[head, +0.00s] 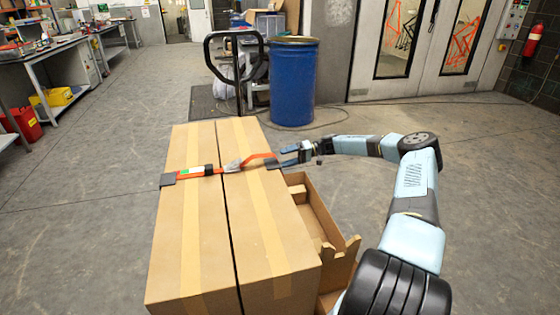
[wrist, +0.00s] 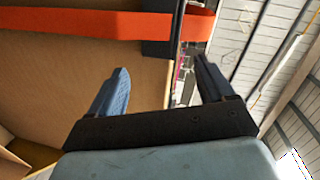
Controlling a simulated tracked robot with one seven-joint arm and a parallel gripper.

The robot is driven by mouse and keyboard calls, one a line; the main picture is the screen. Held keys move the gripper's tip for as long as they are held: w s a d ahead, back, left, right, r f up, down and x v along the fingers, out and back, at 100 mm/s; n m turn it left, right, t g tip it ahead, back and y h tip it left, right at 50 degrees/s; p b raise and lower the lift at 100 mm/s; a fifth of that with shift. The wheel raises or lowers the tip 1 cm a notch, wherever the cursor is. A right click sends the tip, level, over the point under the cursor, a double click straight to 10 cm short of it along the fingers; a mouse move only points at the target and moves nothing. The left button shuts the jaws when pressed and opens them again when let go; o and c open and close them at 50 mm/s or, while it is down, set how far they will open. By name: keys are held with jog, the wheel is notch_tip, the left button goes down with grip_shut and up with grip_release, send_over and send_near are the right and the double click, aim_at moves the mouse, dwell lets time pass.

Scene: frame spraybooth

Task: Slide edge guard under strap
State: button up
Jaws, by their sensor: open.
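An orange strap (head: 258,157) runs across the tops of two cardboard boxes (head: 198,235), with a dark buckle (head: 209,170) on it. A dark edge guard (head: 272,163) sits at the right box's upper right edge, by the strap. Another dark guard (head: 167,180) is at the left edge. My gripper (head: 287,156) is open and empty, just right of the right guard. In the wrist view the strap (wrist: 90,23) crosses the top, over the dark guard (wrist: 155,48). The open fingers (wrist: 163,88) are apart from both.
An open cardboard tray (head: 318,212) stands right of the boxes, below my arm. A blue drum (head: 293,82) and a pallet truck handle (head: 233,60) stand behind.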

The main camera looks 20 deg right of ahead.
jog(key=d+r, duration=0.2)
jog(key=d, duration=0.9)
jog(key=s+a+r+n+g+h, duration=0.1)
jog(key=s+a+r+g+h, duration=0.15)
jog(key=a+r, duration=0.4)
jog(key=s+a+r+n+g+h, duration=0.1)
jog(key=s+a+r+h, duration=0.1)
jog(key=a+r+h, duration=0.35)
jog(key=s+a+r+t+h, duration=0.1)
jog(key=s+a+r+h, duration=0.1)
jog(key=s+a+r, duration=0.35)
jog(key=s+a+r+t+h, duration=0.1)
jog(key=s+a+r+h, duration=0.15)
jog(key=s+r, duration=0.45)
jog(key=s+r+m+t+h, duration=0.2)
jog(key=s+r, duration=0.4)
jog(key=s, duration=0.3)
jog(key=s+r+m+t+h, duration=0.1)
jog(key=s+r+h, duration=0.1)
jog(key=s+r, duration=0.6)
jog(key=s+d+m+t, duration=0.2)
jog(key=s+d+t, duration=0.1)
jog(key=s, duration=1.5)
jog(key=shift+s+f+t, duration=0.15)
jog(key=shift+f+t, duration=0.2)
jog(key=shift+t, duration=0.2)
